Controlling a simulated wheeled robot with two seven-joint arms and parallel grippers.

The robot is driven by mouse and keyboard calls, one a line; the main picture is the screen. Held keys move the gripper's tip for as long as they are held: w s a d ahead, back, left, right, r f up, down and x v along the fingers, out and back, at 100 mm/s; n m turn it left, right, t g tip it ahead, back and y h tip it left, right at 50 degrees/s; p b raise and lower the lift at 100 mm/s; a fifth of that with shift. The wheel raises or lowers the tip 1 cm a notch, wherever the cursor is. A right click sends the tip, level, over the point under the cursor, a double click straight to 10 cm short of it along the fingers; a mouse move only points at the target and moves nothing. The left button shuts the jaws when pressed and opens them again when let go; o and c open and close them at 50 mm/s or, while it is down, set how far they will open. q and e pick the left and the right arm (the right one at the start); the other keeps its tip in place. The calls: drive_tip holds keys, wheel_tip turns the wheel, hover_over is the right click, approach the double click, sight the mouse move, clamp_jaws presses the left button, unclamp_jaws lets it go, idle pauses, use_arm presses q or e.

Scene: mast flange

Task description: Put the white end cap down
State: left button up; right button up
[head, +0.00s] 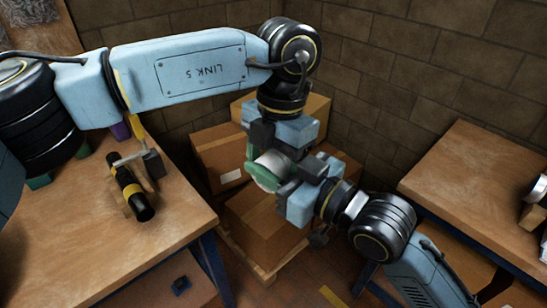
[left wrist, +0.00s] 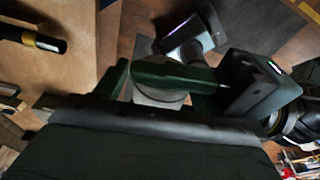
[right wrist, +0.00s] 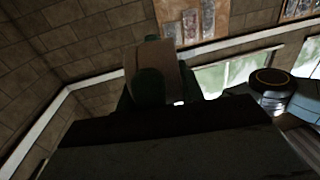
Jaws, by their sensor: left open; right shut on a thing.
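The white end cap (head: 273,163) shows as a pale, rounded piece between my two grippers, up in the air near the middle of the head view. A green part (head: 262,178) is against its left side. My right gripper (head: 291,181) comes in from the lower right and is shut on the cap. My left gripper (head: 281,144) is just above it, pointing down with its jaws open; whether it touches the cap is unclear. The left wrist view shows a pale round piece (left wrist: 157,95) under a green bar. Fingers and green parts partly hide the cap.
A wooden table (head: 85,240) at left bears a black cylinder with yellow bands (head: 130,190) and a small grey bracket. Cardboard boxes (head: 262,222) are stacked on a pallet below the grippers. Another table (head: 470,170) stands at right, its left part clear. Brick walls close the back.

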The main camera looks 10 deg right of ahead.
use_arm(q)
drive_tip(key=c, duration=0.8)
drive_tip(key=shift+c, duration=0.5)
use_arm(e)
drive_tip(key=o, duration=1)
